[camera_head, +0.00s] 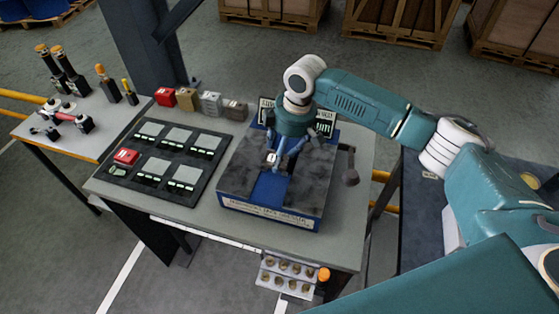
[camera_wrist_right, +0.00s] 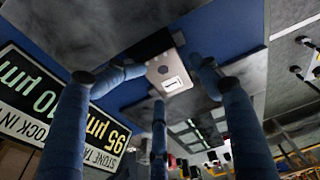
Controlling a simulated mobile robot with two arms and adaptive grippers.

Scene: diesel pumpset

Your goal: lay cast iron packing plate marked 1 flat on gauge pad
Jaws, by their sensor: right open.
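A small light grey plate (camera_wrist_right: 168,72) with a dark round spot and a white label lies at the blue channel of the dark stone-topped fixture (camera_head: 305,185). The label's mark looks like a 1 but is small. The plate's label also shows in the head view (camera_head: 271,158). My right gripper (camera_head: 282,163), with blue fingers, is above the fixture. In the right wrist view its spread fingers (camera_wrist_right: 172,85) are around the plate, with no clear grip on it. I cannot tell which surface is the gauge pad. My left gripper is not in view.
Red, tan, grey and brown marked blocks (camera_head: 200,101) stand along the table's back edge. Display signs (camera_wrist_right: 65,100) stand behind the fixture. A dark knobbed lever (camera_head: 350,174) is at its right.

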